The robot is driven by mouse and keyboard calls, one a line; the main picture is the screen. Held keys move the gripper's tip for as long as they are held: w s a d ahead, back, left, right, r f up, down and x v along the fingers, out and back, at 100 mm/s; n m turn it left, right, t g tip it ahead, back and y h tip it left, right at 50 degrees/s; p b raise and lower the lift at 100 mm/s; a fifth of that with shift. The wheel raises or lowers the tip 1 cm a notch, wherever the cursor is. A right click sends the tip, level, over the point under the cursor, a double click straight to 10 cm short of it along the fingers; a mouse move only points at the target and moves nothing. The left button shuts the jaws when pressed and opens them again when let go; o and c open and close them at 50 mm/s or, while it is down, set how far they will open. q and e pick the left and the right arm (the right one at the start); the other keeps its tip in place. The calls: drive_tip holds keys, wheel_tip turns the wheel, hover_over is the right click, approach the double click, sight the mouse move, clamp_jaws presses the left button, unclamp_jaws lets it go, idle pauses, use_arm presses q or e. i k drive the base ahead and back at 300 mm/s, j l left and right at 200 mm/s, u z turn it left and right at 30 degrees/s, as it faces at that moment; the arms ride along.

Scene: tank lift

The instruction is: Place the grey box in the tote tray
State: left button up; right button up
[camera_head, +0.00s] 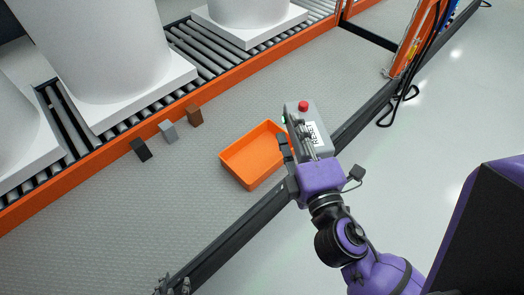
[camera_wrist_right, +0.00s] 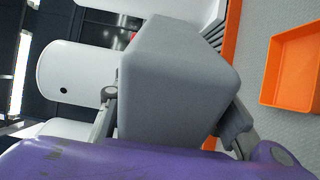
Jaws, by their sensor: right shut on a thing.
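My right gripper (camera_head: 300,146) is shut on a grey box (camera_head: 322,136) with a red button and a lettered label. The grey box (camera_wrist_right: 175,85) fills the middle of the right wrist view, with a finger on each side. In the head view it is just right of the orange tote tray (camera_head: 233,172), overlapping the tray's right corner. The tray looks empty and also shows at the right of the wrist view (camera_wrist_right: 282,100). My left gripper (camera_head: 172,287) shows only in part at the bottom edge; its jaw state is unclear.
Dark (camera_head: 141,150), grey (camera_head: 168,130) and brown (camera_head: 194,115) blocks stand in a row left of the tray. Behind them, an orange-railed roller conveyor (camera_head: 185,48) bears white tanks. A black beam (camera_head: 243,233) runs diagonally past the tray.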

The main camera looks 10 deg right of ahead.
sight(271, 148)
drive_tip(key=i+l+u, duration=0.1)
drive_tip(key=l, duration=0.25)
drive_tip(key=i+l, duration=0.25)
drive_tip(key=l, duration=0.15)
drive_tip(key=i+l+u, duration=0.15)
drive_tip(key=l, duration=0.2)
drive_tip(key=i+l+u, duration=0.1)
drive_tip(key=l, duration=0.3)
drive_tip(key=i+l, duration=0.2)
drive_tip(key=l, duration=0.2)
drive_tip(key=i+u, duration=0.05)
